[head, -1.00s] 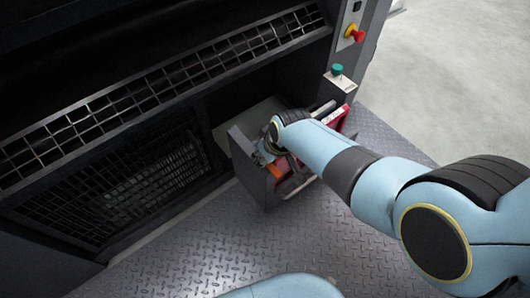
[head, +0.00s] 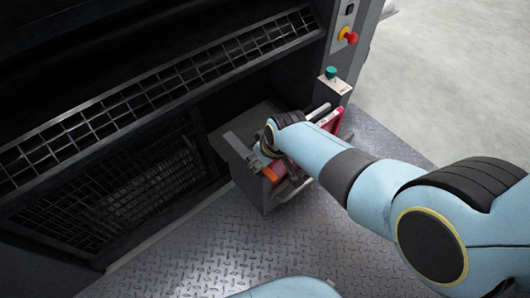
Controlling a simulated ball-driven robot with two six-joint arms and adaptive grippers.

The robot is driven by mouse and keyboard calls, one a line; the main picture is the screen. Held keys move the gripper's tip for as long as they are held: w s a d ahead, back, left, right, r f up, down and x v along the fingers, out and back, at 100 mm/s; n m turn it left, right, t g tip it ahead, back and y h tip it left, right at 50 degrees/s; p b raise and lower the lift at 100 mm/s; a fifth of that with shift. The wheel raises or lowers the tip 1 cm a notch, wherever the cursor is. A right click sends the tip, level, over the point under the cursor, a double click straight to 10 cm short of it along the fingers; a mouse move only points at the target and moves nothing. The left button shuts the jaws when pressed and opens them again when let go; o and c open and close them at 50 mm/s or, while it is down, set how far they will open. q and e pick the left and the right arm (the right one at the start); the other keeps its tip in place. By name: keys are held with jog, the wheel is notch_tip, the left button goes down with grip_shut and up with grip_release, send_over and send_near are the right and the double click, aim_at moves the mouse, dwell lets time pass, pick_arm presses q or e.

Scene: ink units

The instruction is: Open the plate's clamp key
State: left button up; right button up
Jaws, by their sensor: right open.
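My right arm reaches from the right edge to a dark grey ink unit (head: 241,171) that sticks out at the foot of the machine. My right gripper (head: 262,164) is at the unit's left end, mostly hidden behind my own wrist; the little that shows is open. An orange part (head: 270,174) shows just beside the gripper, and I cannot tell if it is the clamp key or if the gripper touches it. A red part (head: 331,120) shows at the unit's right end. My left gripper is not in view.
The dark machine with wire grilles (head: 150,185) fills the left and back. A red-and-yellow knob (head: 348,36) and a green button (head: 331,73) are on its right post. The tread-plate floor (head: 200,250) in front is clear. Part of my body shows at the bottom.

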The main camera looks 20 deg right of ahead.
aim_at(272, 176)
jog(key=v, duration=1.1)
jog(key=shift+s+r, duration=0.2)
jog(key=shift+r, duration=0.15)
jog(key=shift+d, duration=0.1)
